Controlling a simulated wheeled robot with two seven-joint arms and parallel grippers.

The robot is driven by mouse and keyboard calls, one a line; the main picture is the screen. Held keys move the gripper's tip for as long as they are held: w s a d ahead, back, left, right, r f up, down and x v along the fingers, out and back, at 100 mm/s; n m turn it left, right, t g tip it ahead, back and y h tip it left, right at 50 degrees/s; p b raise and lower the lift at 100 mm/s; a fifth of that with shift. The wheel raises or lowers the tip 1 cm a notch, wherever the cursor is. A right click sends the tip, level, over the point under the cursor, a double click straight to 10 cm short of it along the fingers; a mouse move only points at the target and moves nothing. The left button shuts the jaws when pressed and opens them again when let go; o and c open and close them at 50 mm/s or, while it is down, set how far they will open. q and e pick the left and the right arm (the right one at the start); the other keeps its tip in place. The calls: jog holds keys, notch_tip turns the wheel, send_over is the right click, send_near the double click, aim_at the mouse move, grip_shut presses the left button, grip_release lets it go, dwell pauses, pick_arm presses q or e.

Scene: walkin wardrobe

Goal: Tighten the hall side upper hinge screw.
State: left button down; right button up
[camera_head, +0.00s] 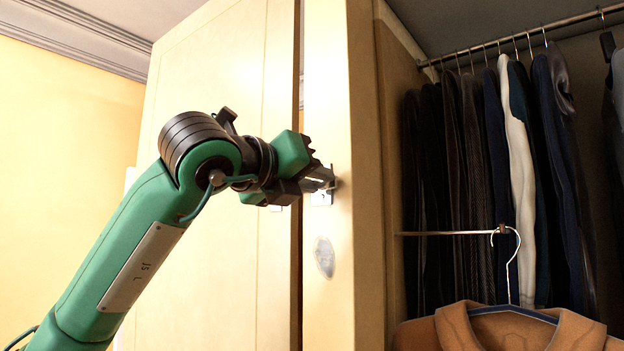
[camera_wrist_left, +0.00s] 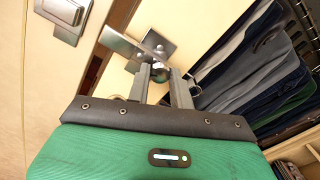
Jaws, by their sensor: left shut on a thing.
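My left gripper (camera_head: 326,181) reaches in from the left to the edge of the pale wardrobe post. In the left wrist view its two grey fingers (camera_wrist_left: 162,82) are closed around a small round metal screw head (camera_wrist_left: 160,72). The screw sits at a metal hinge (camera_wrist_left: 157,45) with bright plates on the pale wood. In the head view a small part of the hinge plate (camera_head: 322,198) shows just below the fingertips; the screw itself is hidden by the fingers. My right gripper is not in view.
A tall pale door (camera_head: 225,190) stands left of the post (camera_head: 328,110). An oval plate (camera_head: 324,257) is lower on the post. Dark garments (camera_head: 465,160) hang on the right, with a brown jacket (camera_head: 500,330) below. Another metal fitting (camera_wrist_left: 68,14) shows in the wrist view.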

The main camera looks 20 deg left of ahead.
pick_arm(q)
jog(key=shift+f+m+b, duration=0.15)
jog(key=shift+m+b, duration=1.45)
jog(key=shift+m, duration=0.3)
jog(key=m+b, duration=0.1)
jog(key=m, duration=0.1)
jog(key=shift+m, duration=0.4)
jog(key=m+b, duration=0.1)
jog(key=m, duration=1.5)
jog(key=shift+d, duration=0.1)
jog(key=shift+m, duration=0.3)
jog(key=c, duration=1.2)
grip_release()
jog(key=shift+c, duration=0.2)
